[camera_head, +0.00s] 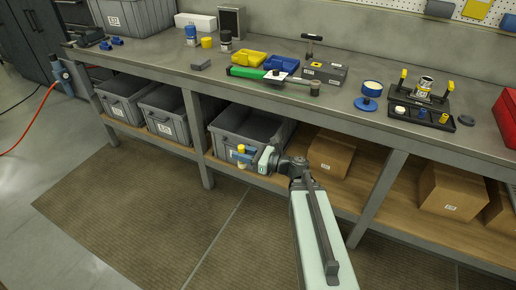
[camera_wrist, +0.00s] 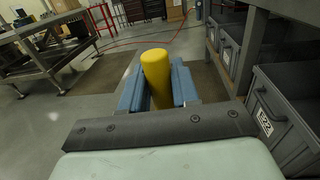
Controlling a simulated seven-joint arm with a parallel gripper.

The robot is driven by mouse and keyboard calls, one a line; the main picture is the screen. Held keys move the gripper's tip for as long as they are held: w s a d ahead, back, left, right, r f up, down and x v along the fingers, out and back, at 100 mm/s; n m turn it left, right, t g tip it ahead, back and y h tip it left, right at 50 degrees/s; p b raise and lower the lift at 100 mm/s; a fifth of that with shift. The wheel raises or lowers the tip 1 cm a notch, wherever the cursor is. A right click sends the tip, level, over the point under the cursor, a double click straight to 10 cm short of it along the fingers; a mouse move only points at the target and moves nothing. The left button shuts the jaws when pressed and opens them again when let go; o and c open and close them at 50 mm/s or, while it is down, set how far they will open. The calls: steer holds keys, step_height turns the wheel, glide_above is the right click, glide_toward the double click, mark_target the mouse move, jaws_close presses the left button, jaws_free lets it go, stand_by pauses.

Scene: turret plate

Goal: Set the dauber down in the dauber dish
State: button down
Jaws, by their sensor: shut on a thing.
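The dauber shows as a yellow cylinder (camera_wrist: 157,78) standing upright between my gripper's blue fingers in the wrist view. In the head view my gripper (camera_head: 243,157) is shut on the dauber (camera_head: 241,149), out in front of the bench and below the benchtop level, near a grey bin on the lower shelf. A pale lower part shows beneath the fingers. A small dark round dish (camera_head: 466,120) at the right of the benchtop looks like the dauber dish; it appears empty. My gripper is far to its left and lower.
The benchtop (camera_head: 330,112) holds a black tray (camera_head: 420,117) with small parts, a fixture with yellow posts (camera_head: 425,91), a blue-rimmed tin (camera_head: 372,88), a blue disc (camera_head: 366,104) and a red box (camera_head: 507,118). Grey bins (camera_head: 245,135) and cartons (camera_head: 331,152) fill the shelf below.

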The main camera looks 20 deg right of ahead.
steer(key=w+d+r+m+t+h, duration=0.4)
steer(key=w+d+m+t+h, duration=0.3)
steer(key=w+h, duration=0.4)
steer(key=w+d+r+m+h, duration=0.3)
steer(key=d+r+m+h, duration=0.25)
steer(key=d+r, duration=0.85)
steer(key=s+d+r+m+g+h, duration=0.1)
steer(key=s+d+h, duration=0.15)
steer(key=d, duration=0.75)
steer(key=s+d+m+g+h, duration=0.15)
steer(key=s+d, duration=0.25)
steer(key=d, duration=0.6)
steer(key=s+d+r+m+g+h, duration=0.1)
steer(key=s+d+m+h, duration=0.2)
steer(key=d, duration=0.8)
steer(key=s+d, duration=0.8)
steer(key=d, duration=0.4)
steer(key=s+d, duration=0.8)
steer(key=d, duration=0.5)
steer(key=s+d, duration=0.8)
steer(key=d, duration=0.4)
steer(key=shift+w+a+f+n+t+y, duration=0.35)
steer(key=shift+f+n+y, duration=0.15)
steer(key=shift+f+n, duration=0.1)
steer(key=shift+w+a+f+n+t+y, duration=0.25)
steer(key=shift+a+f+n+t+y, duration=0.1)
steer(key=shift+f+n+y, duration=0.25)
steer(key=shift+w+a+f+n+t+y, duration=0.25)
steer(key=shift+w+a+f+n+y, duration=0.1)
steer(key=shift+f+n+y, duration=0.2)
